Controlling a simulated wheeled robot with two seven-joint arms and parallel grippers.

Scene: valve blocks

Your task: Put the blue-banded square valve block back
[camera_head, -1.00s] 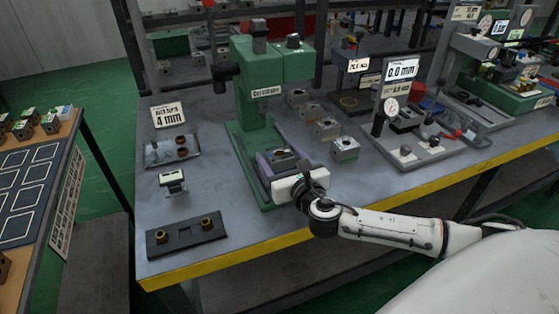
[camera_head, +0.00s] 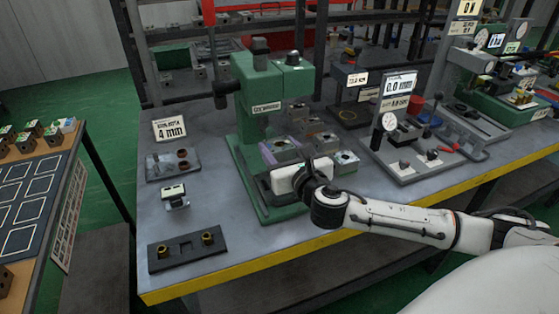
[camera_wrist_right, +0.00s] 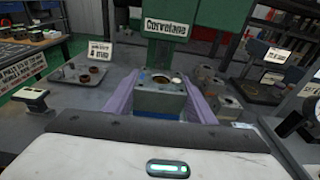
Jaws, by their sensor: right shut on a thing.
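My right gripper (camera_head: 281,148) is shut on a grey square valve block (camera_wrist_right: 160,97). In the right wrist view the block sits between two purple fingers, with a round bore in its top. The gripper hides what is directly under the block. My left gripper is not in view.
Several similar blocks stand right of the press, the nearest one (camera_head: 346,158) close to my gripper. A gauge stand (camera_head: 405,165) is farther right. A dark plate with two brass pins (camera_head: 187,249) and a small display device (camera_head: 174,196) lie left.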

